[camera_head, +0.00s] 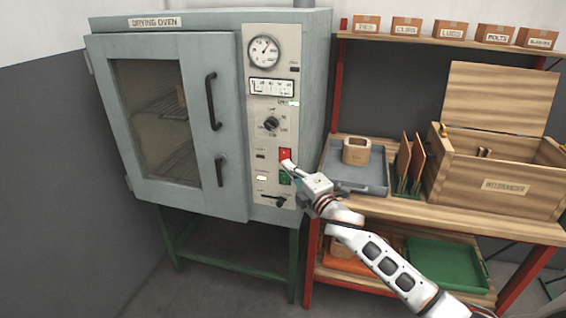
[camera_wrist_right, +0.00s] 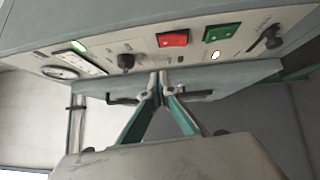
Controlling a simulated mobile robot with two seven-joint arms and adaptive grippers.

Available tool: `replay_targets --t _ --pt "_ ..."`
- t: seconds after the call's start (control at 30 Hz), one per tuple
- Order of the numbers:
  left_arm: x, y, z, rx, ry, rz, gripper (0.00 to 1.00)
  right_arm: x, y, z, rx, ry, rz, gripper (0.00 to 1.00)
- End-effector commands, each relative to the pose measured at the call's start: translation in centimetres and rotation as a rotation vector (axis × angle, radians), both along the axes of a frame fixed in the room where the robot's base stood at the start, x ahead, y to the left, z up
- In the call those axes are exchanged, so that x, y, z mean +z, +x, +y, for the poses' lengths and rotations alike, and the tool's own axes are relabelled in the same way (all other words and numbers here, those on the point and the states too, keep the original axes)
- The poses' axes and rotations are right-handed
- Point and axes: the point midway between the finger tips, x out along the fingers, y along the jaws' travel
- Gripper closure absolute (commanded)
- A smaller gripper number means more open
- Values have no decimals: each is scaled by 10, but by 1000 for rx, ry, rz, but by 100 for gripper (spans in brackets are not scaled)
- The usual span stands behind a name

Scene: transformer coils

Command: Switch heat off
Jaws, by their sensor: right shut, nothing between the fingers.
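The drying oven (camera_head: 215,110) stands at the left with its door closed. Its control panel (camera_head: 263,205) carries a red switch (camera_head: 285,154) and, below it, a green switch (camera_head: 284,178). My right gripper (camera_head: 288,166) is shut and empty, its tips in front of the panel by the two switches. It partly covers the green switch. In the wrist view, the red switch (camera_wrist_right: 172,39) and green switch (camera_wrist_right: 221,33) show whole, and the fingertips (camera_wrist_right: 161,76) appear below the red one. I cannot tell whether they touch the panel. The left gripper is not in view.
The panel also has a gauge (camera_head: 263,51), a knob (camera_head: 271,123), a lever (camera_head: 273,201) and a lit lamp (camera_head: 294,103). To the right, a workbench (camera_head: 400,208) holds a grey tray (camera_head: 355,181) and a wooden box (camera_head: 500,190). Small labelled boxes line the shelf above.

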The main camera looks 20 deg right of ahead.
Motion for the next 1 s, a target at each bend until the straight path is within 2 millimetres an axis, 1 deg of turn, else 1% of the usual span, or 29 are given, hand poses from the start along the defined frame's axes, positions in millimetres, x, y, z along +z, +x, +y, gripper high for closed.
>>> replay_targets --t 0.03,0.1,0.2,0.33,0.5,0.93,1.0 --pt "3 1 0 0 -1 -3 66 1 -12 -3 0 -2 1 100" --pt "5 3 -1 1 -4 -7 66 1 -25 -6 -1 -1 2 100" --pt "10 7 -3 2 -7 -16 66 3 -41 -8 1 0 1 100" --pt "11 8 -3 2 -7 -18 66 4 -55 -12 -1 0 1 100" --pt "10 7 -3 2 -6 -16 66 6 -62 -13 -1 0 0 100" --pt "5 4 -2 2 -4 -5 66 6 -62 -13 -1 0 0 100" --pt "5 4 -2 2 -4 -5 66 3 -63 -12 0 6 5 100"
